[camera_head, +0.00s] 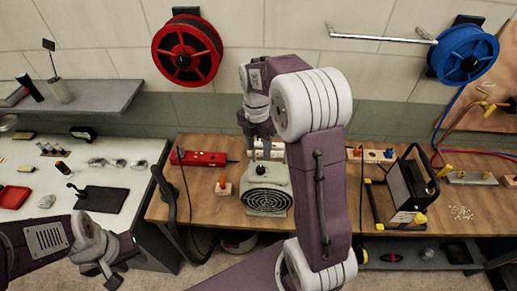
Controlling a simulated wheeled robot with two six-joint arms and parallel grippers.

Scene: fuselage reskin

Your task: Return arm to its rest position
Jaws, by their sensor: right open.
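My right arm (322,190) rises from the bottom middle, bends at a high elbow and reaches over the wooden workbench (215,215). Its gripper (263,154) points down just behind or above the grey-green heater-like box with a round grille (267,199). Its fingers look apart, with nothing visible between them. Whether they touch the box is unclear. My left arm comes in at the lower left. Its gripper (110,278) hangs low in front of the white table (40,215), and its fingers are too small and angled to read.
A red case (199,158) and an orange-handled item (223,186) lie left of the box. A black-framed device (402,188) stands right. Red (187,50) and blue (464,54) reels hang on the wall. A grey shelf (80,97) juts out at left. A dark cable hangs at the bench's left edge.

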